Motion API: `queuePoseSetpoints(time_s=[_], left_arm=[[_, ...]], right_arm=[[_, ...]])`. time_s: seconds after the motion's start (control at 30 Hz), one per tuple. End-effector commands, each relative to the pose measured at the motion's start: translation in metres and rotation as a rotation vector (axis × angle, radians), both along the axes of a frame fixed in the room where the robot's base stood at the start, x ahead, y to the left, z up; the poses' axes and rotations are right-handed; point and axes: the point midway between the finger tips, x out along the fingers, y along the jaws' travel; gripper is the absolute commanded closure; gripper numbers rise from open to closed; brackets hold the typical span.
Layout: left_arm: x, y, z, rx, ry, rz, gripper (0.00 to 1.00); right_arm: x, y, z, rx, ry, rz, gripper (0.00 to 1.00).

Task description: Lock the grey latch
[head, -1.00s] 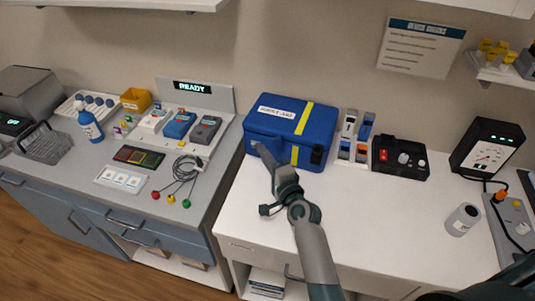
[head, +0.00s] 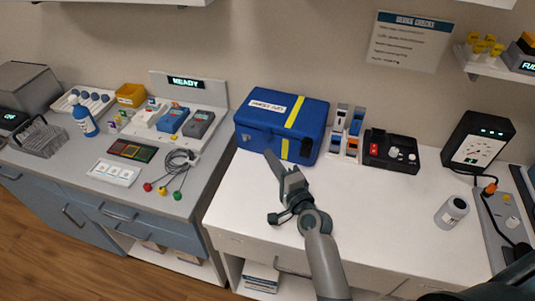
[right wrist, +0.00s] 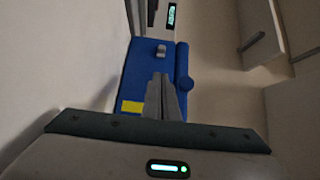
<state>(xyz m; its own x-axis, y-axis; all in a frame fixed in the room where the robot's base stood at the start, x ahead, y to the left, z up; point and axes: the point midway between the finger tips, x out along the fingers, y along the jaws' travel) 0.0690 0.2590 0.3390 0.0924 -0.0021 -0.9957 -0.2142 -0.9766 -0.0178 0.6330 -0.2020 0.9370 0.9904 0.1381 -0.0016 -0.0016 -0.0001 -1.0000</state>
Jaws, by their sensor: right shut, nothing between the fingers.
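A blue case (head: 265,125) with a yellow stripe and a white label stands shut on the white counter. A dark latch-like piece (head: 306,148) shows at the right of its front in the head view. In the right wrist view the blue case (right wrist: 137,82) shows a small grey piece (right wrist: 161,49), which may be the grey latch, and a blue rounded knob. My right gripper (head: 269,156) is shut and empty in front of the case's left part; its fingers (right wrist: 163,92) point toward the case. I cannot tell whether they touch it. My left gripper is out of view.
A rack with blue and orange pieces (head: 346,142) and a black control box (head: 390,152) stand right of the case. A grey cylinder (head: 452,211) and a black meter (head: 478,140) are farther right. The counter's middle is clear.

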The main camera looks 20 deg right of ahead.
Motion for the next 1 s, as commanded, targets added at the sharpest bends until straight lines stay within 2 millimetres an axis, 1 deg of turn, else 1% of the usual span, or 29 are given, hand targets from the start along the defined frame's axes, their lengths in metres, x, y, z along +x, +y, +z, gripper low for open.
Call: queuePoseSetpoints(time_s=[0.03, 0.2, 0.3, 0.4, 0.57, 1.0], left_arm=[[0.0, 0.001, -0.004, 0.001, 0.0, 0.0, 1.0], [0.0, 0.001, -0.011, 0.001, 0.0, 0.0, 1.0], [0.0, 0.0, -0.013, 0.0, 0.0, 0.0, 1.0], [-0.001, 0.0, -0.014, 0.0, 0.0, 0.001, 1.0], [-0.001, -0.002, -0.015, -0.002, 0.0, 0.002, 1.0], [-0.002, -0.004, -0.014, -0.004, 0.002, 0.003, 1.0]], right_arm=[[-0.008, -0.001, -0.002, -0.001, 0.001, -0.001, 1.0], [-0.035, -0.005, -0.002, -0.002, 0.001, -0.001, 1.0], [-0.046, -0.007, -0.002, -0.001, 0.001, -0.001, 1.0], [-0.053, -0.008, -0.001, -0.001, 0.001, -0.001, 1.0], [-0.057, -0.008, 0.0, -0.001, 0.0, -0.001, 1.0], [-0.057, -0.008, 0.0, -0.001, 0.0, -0.001, 1.0]])
